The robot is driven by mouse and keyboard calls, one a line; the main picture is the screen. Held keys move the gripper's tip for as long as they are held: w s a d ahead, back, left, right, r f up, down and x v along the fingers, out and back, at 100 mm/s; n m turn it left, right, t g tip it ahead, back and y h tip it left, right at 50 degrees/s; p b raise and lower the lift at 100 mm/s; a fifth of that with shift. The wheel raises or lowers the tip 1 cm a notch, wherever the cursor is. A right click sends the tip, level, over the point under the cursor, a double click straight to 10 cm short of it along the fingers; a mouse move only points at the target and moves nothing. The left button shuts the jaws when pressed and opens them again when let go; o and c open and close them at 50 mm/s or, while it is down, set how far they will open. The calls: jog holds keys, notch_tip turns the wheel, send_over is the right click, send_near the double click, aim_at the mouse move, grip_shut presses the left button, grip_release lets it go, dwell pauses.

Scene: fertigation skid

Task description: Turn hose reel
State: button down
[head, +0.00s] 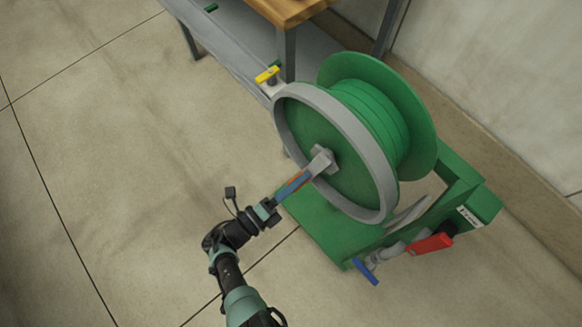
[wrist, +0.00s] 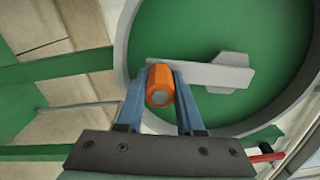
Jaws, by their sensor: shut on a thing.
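The green hose reel (head: 330,150) stands on a green frame, with a grey rim on its near face and green hose wound on its drum. A grey crank arm (head: 322,161) runs from the hub and shows in the wrist view (wrist: 205,75). An orange crank handle (wrist: 160,86) sticks out from the crank's end toward the wrist camera. My gripper (head: 297,184) reaches the handle from the lower left. Its blue fingers, also in the wrist view (wrist: 161,92), are shut on the handle, one on each side.
A blue-handled valve (head: 365,271) and a red-handled valve (head: 431,244) are low at the frame's right. A yellow valve handle (head: 267,74) sits beside a bench with a wooden top (head: 288,10). A wall is at right. The floor at left is clear.

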jog(key=shift+s+d+f+n+p, duration=0.15)
jog(key=shift+s+d+n+p, duration=0.55)
jog(key=shift+s+n, duration=0.5)
jog(key=shift+w+d, duration=0.1)
jog(key=c, duration=0.5)
grip_release()
jog(key=shift+c, duration=0.2)
jog(key=b+v, duration=0.1)
jog(key=v, duration=1.2)
